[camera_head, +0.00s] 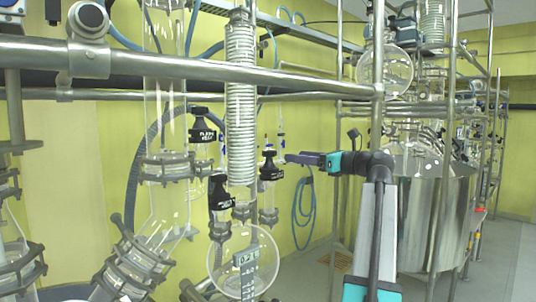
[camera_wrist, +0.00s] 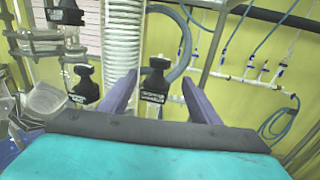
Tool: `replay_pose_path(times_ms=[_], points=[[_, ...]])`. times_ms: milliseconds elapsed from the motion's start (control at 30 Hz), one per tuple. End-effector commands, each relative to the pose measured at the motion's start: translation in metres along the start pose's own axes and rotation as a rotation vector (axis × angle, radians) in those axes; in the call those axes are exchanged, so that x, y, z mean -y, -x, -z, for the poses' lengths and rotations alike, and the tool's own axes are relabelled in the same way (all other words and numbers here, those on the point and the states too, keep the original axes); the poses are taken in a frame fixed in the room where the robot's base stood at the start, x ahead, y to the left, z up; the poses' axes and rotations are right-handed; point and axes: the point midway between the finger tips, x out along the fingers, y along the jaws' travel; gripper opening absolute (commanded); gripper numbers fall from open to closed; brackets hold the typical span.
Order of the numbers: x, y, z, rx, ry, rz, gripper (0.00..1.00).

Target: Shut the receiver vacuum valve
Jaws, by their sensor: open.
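Several black-handled valves with white-lettered labels hang among the glassware. One black valve (camera_head: 270,167) is just left of my gripper (camera_head: 290,158) in the head view. In the wrist view this valve (camera_wrist: 155,84) appears between the two purple fingers of my gripper (camera_wrist: 158,78), which are open and empty. The picture does not settle whether the fingers reach around the handle. A second black valve (camera_head: 220,193) is lower left, and a third (camera_head: 202,125) is further left and higher. The labels are too small to read surely, so I cannot tell which is the receiver vacuum valve.
A coiled glass condenser (camera_head: 240,100) and a round glass flask (camera_head: 243,262) stand left of my gripper. A steel rail (camera_head: 250,72) crosses in front above. A blue hose (camera_head: 304,215) hangs on the yellow wall. A large steel vessel (camera_head: 432,220) stands right.

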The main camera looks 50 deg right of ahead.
Motion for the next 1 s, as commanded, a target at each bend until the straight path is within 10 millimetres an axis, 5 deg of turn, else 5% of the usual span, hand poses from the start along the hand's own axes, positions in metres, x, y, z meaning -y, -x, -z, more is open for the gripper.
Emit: replay_pose_path(times_ms=[1000], points=[[-0.001,-0.127,-0.002,-0.001,-0.001,-0.003,0.57]])
